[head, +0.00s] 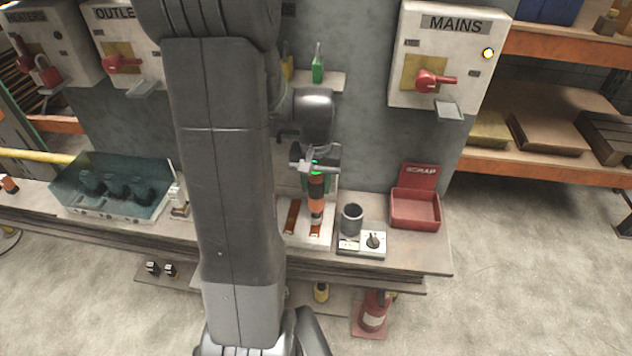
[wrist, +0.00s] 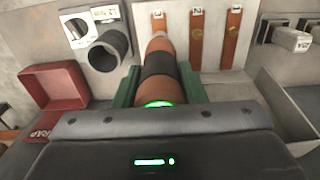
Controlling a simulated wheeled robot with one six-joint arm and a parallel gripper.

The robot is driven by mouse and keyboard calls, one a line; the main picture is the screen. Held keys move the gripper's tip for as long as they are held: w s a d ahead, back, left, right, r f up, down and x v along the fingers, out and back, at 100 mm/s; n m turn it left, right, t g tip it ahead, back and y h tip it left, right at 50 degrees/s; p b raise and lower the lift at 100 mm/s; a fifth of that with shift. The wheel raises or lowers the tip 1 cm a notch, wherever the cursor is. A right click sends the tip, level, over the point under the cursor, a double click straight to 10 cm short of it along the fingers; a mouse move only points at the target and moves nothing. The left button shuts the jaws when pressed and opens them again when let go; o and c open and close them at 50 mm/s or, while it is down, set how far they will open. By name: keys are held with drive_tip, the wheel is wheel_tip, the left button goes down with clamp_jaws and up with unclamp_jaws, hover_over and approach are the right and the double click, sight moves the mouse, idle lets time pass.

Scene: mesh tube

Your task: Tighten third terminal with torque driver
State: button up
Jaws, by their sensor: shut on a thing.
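My gripper (head: 316,168) is shut on the torque driver (head: 317,188), an orange-brown tool with a black band. In the wrist view the driver (wrist: 160,68) sits between the green finger pads of my gripper (wrist: 158,92), pointing away from me. The pale terminal board (head: 296,238) carries copper strips; the wrist view shows a left strip (wrist: 158,22), a middle strip (wrist: 196,38) and a right strip (wrist: 231,40), each with a small label. The driver is lined up over the left strip in that view. Its tip is hidden, so I cannot tell whether it touches a screw.
A grey cup (head: 352,219) and a dial box (head: 374,241) stand right of the board; the cup (wrist: 105,52) is close beside the driver in the wrist view. A red scrap bin (head: 415,207) is farther right. A clear-covered box (head: 113,187) stands left. The wall is behind.

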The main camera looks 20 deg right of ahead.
drive_tip(key=shift+f+b, duration=0.65)
drive_tip(key=shift+f, duration=0.2)
idle(1.4)
drive_tip(key=shift+r, duration=0.1)
idle(0.6)
